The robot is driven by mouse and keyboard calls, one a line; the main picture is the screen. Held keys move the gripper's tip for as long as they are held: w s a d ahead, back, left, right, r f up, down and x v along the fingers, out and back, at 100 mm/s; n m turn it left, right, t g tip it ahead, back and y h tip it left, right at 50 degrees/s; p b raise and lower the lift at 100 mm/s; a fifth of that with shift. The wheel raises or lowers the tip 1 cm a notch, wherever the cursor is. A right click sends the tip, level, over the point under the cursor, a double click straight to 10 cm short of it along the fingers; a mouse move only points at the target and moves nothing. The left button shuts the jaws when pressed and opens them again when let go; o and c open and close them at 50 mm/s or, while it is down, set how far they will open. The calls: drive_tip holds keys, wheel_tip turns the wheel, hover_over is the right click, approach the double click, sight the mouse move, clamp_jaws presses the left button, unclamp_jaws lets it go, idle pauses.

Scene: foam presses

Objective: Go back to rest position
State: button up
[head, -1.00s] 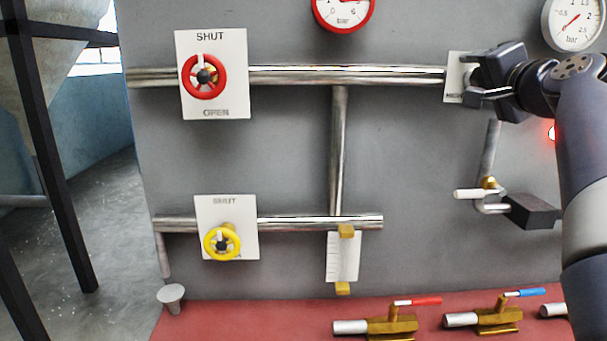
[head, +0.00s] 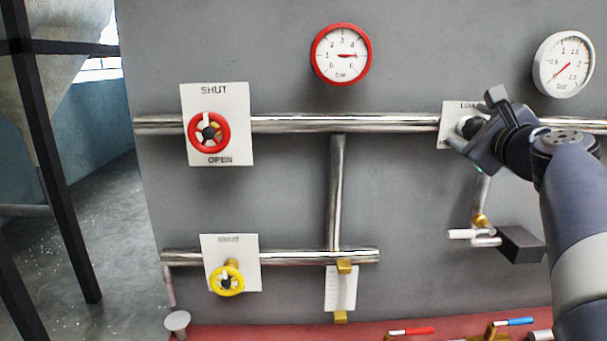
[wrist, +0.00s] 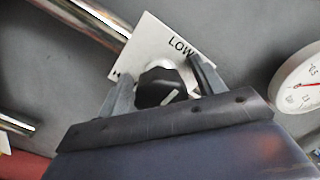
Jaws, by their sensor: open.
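My gripper (head: 472,121) is at the white plate (head: 449,133) on the upper pipe, at the right of the panel. In the wrist view my gripper (wrist: 160,72) has its two fingers apart, one on each side of a black knob (wrist: 160,88) with a pale mark. I cannot tell whether a finger touches the knob. The plate (wrist: 147,38) reads LOW at its top, and its lower lettering is mostly hidden by a finger. In the head view the fingers partly cover the knob.
A red-rimmed gauge (head: 341,54) and a white gauge (head: 564,64) hang above the pipe (head: 345,124). A red wheel (head: 209,132) and a yellow wheel (head: 227,281) are at left. A black box with a white handle (head: 519,244) is below my gripper.

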drive_tip(key=m+p, duration=0.1)
drive_tip(key=m, duration=0.1)
drive_tip(key=shift+m, duration=0.4)
drive_tip(key=shift+a+f, duration=0.1)
